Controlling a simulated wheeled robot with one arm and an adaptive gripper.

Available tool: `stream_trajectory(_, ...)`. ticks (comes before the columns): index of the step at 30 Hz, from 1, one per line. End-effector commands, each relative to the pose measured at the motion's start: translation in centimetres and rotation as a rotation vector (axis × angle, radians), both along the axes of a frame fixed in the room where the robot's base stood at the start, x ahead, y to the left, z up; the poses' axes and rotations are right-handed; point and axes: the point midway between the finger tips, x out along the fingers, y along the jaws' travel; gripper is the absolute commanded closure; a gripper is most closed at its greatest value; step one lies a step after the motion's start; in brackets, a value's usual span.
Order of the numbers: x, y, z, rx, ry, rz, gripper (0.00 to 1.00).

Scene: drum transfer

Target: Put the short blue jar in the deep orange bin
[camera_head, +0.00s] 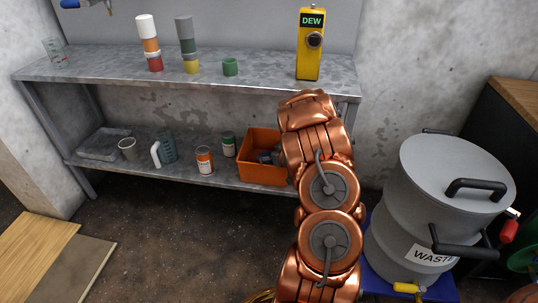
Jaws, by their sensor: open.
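The deep orange bin (262,174) stands on the lower shelf, left of my copper arm, which hides its right side. Grey parts that look like my gripper (269,157) show at the bin's mouth beside the arm. Most of the gripper is hidden behind the arm, and the jaws are open. I cannot make out the short blue jar; it may be hidden behind the arm or inside the bin.
A grey waste drum (425,215) stands right of my arm.

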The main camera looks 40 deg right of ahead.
Motion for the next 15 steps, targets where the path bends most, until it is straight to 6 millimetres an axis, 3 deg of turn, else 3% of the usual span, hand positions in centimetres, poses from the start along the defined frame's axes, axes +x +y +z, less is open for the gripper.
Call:
stream_trajectory(5,-0.4,0.0,1.4,0.000,0.001,-0.001,0.05)
stream_trajectory(15,-6.2,1.0,4.7,-0.001,0.002,-0.003,0.05)
